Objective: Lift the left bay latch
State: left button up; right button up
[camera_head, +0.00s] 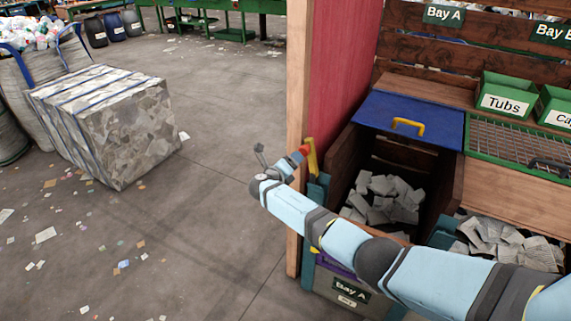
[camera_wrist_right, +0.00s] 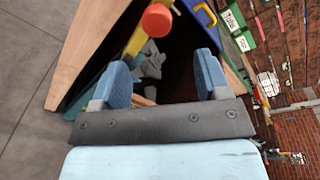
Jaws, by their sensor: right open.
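The left bay latch is a yellow lever (camera_head: 312,157) with a red knob (camera_head: 303,150), on the left post of Bay A. In the right wrist view the red knob (camera_wrist_right: 157,19) and yellow lever (camera_wrist_right: 138,42) show beyond the fingertips, up and slightly left of the middle of the gap. My right gripper (camera_wrist_right: 162,72) is open, with its blue-padded fingers apart and nothing clearly held. In the head view my right gripper (camera_head: 274,168) is small and partly hidden by its own wrist, close to the knob; contact cannot be told. My left gripper is not in view.
Bay A's wooden bin (camera_head: 365,150) holds grey pieces (camera_head: 385,196) under a raised blue lid (camera_head: 410,116) with a yellow handle (camera_head: 408,125). A wooden post (camera_head: 297,100) and red panel (camera_head: 340,70) stand beside the latch. Open floor (camera_head: 225,110) lies left, with a bale (camera_head: 110,125).

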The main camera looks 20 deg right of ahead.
jog(key=v, duration=0.3)
jog(key=shift+s+a, duration=0.1)
jog(key=shift+a, duration=0.05)
dwell(0.3)
jog(key=s+a+f+m+g+y, duration=0.1)
jog(key=s+a+f+m+y, duration=0.35)
jog(key=s+f+m, duration=0.5)
jog(key=s+a+f+m+g+y, duration=0.1)
jog(key=s+a+f+m+y, duration=0.35)
jog(key=s+f, duration=0.85)
jog(key=s+d+r+m+t+y, duration=0.1)
jog(key=s+r+m+y, duration=0.2)
jog(key=s+m, duration=0.7)
jog(key=s+d+r+m+t+y, duration=0.1)
jog(key=s+r+m+y, duration=0.3)
jog(key=s+m, duration=0.5)
jog(key=s+r, duration=0.2)
jog(key=s, duration=0.3)
jog(key=shift+s+d+m+t, duration=0.2)
jog(key=shift+d+m+t, duration=0.1)
jog(key=shift+m, duration=0.1)
